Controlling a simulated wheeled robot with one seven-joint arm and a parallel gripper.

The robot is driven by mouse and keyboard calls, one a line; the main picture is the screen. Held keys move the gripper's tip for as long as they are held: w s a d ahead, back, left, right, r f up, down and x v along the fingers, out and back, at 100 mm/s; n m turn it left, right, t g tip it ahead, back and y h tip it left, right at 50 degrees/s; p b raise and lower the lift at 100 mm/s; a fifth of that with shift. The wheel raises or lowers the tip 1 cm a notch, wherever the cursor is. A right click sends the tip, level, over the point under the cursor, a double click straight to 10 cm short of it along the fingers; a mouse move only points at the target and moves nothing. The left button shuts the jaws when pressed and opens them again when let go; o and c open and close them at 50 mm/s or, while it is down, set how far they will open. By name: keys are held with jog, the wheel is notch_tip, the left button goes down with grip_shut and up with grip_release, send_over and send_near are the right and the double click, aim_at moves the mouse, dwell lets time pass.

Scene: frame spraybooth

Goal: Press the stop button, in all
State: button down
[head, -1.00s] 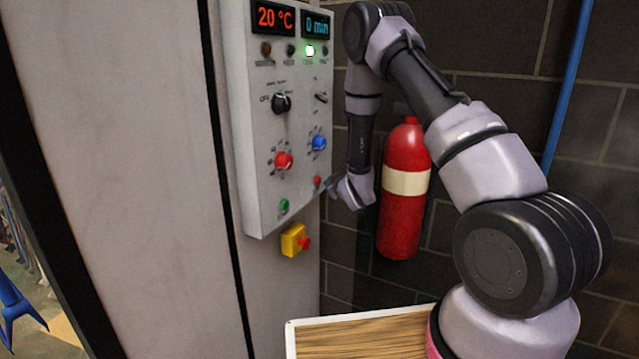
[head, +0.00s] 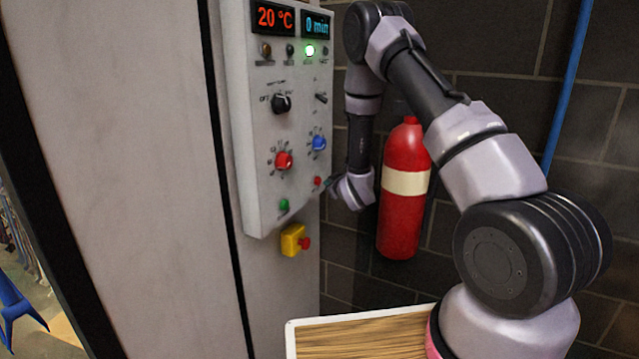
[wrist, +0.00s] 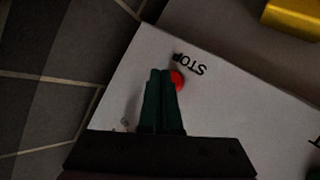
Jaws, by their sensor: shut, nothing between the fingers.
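The red stop button (head: 317,181) sits at the lower right of the control panel (head: 262,205). In the wrist view the button (wrist: 178,80) shows beside the word STOP, partly hidden behind my fingertips. My gripper (wrist: 161,72) is shut and empty, its dark green fingers pointing at the panel and overlapping the button's left side in the picture. In the head view my gripper (head: 328,183) is at the button's right side, small and partly hidden. I cannot tell whether the fingertips touch the button.
A green button (head: 284,205), red knob (head: 283,160), blue knob (head: 318,143) and black selector (head: 281,103) are on the panel. A yellow box with a red button (head: 293,240) is below. A wood-topped surface (head: 360,338) lies below.

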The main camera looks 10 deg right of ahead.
jog(key=shift+w+a, duration=0.1)
dwell(0.3)
jog(key=shift+w+a, duration=0.15)
jog(key=shift+a, duration=0.1)
jog(key=shift+w+a, duration=0.3)
jog(key=shift+a, duration=0.1)
dwell(0.8)
dwell(0.3)
jog(key=shift+s+d, duration=0.55)
jog(key=shift+d, duration=0.15)
jog(key=shift+s+d, duration=0.75)
jog(key=shift+d, duration=0.3)
jog(key=shift+s+d, duration=0.75)
jog(key=shift+d, duration=0.25)
